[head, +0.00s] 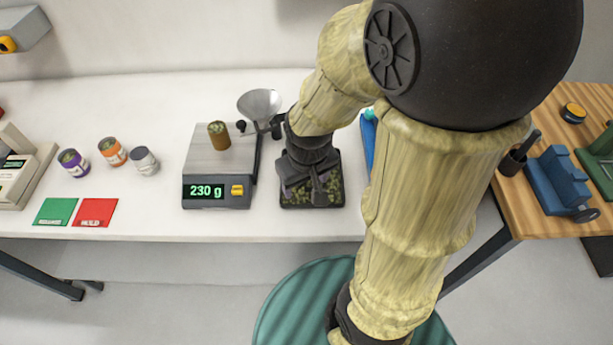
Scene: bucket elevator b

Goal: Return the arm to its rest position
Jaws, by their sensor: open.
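My arm, pale yellow with dark joints, reaches over the white table from the lower right of the head view. My gripper (312,188) points down over a dark tray (286,202) holding green and brown bits. Its fingers are partly hidden by the wrist, and I see nothing held between them. I cannot tell how high it is above the tray.
Several cans, a green card (55,211) and a red card (95,212) lie left. A wooden table (500,201) with a blue device (558,182) stands right.

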